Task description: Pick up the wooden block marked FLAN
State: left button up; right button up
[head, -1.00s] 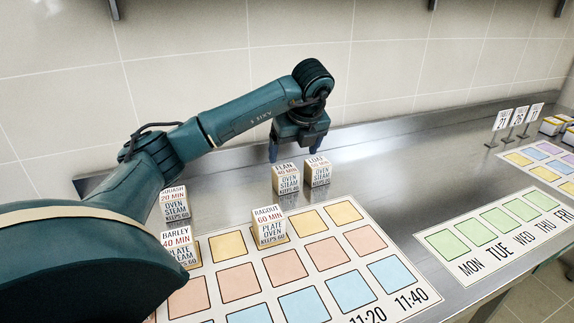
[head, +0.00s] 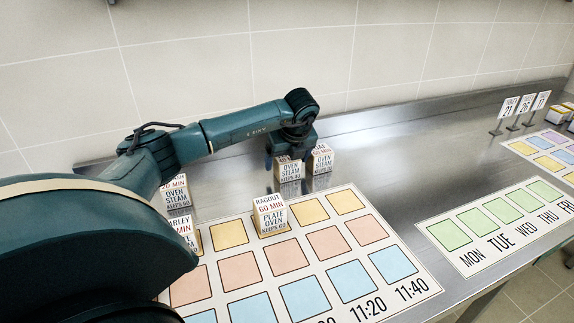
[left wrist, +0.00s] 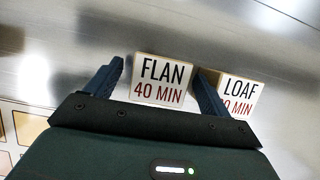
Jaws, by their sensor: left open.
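The wooden block marked FLAN (head: 290,170) stands on the steel counter towards the wall. In the head view my left gripper (head: 287,160) hangs over its top and hides the upper lettering. In the left wrist view the FLAN block (left wrist: 160,80) shows its label, FLAN 40 MIN, between the two fingers of my left gripper (left wrist: 160,85). The fingers are open, one on each side of the block. The right finger sits in the narrow space between FLAN and the LOAF block (left wrist: 239,96). My right gripper is not in view.
The LOAF block (head: 321,158) stands close to the right of FLAN. The RAGOUT block (head: 269,215) stands on the coloured grid sheet (head: 425,285). The SQUASH block (head: 174,193) and BARLEY block (head: 183,229) are at left. Clear steel lies right of LOAF.

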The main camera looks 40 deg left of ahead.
pick_arm(q)
jog(key=shift+x, duration=1.2)
jog(key=c, duration=1.1)
jog(key=shift+r, duration=0.1)
